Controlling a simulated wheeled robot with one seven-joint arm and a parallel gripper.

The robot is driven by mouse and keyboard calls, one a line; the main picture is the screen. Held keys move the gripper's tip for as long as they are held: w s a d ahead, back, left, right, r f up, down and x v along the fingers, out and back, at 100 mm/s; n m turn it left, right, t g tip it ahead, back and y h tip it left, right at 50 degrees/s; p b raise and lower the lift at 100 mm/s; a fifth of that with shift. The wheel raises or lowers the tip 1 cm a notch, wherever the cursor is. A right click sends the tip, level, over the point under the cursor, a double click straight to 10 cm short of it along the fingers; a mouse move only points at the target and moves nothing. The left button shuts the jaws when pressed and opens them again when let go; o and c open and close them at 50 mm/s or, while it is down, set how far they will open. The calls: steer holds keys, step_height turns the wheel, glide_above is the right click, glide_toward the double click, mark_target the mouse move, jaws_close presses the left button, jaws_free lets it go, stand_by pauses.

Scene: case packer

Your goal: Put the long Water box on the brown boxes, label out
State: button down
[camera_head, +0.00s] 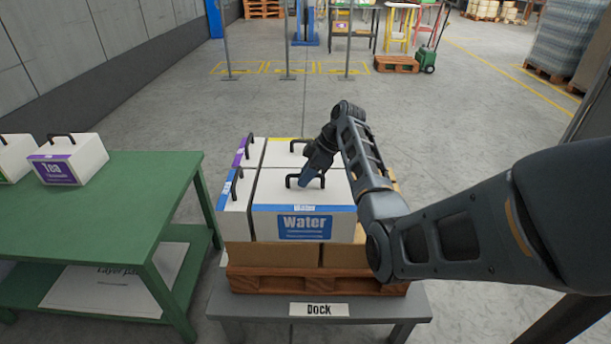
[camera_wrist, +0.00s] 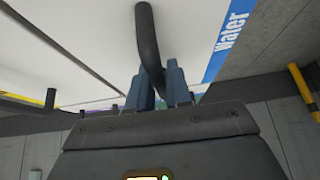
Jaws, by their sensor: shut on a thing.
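The long Water box (camera_head: 304,206) is white with a blue Water label on its near face, turned toward the camera. It sits at the front right of the stack, above the brown boxes (camera_head: 271,254); whether it rests fully on them I cannot tell. My gripper (camera_head: 307,181) is shut on the black handle on its top. In the wrist view the blue fingers (camera_wrist: 160,90) close around the handle (camera_wrist: 147,45), and the blue Water edge (camera_wrist: 229,40) shows at the right. My arm hides the stack's right side.
Other white boxes with purple (camera_head: 240,152), blue (camera_head: 231,190) and yellow edges stand left of and behind it. The brown boxes stand on a wooden pallet (camera_head: 318,281) on the Dock table (camera_head: 222,306). A green table (camera_head: 100,210) at left holds a Tea box (camera_head: 72,160).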

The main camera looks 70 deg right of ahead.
steer(key=c, duration=1)
jaws_free()
steer(key=shift+o, duration=0.2)
steer(key=shift+f, duration=0.2)
steer(key=v, duration=0.8)
steer(key=shift+a+r, duration=0.1)
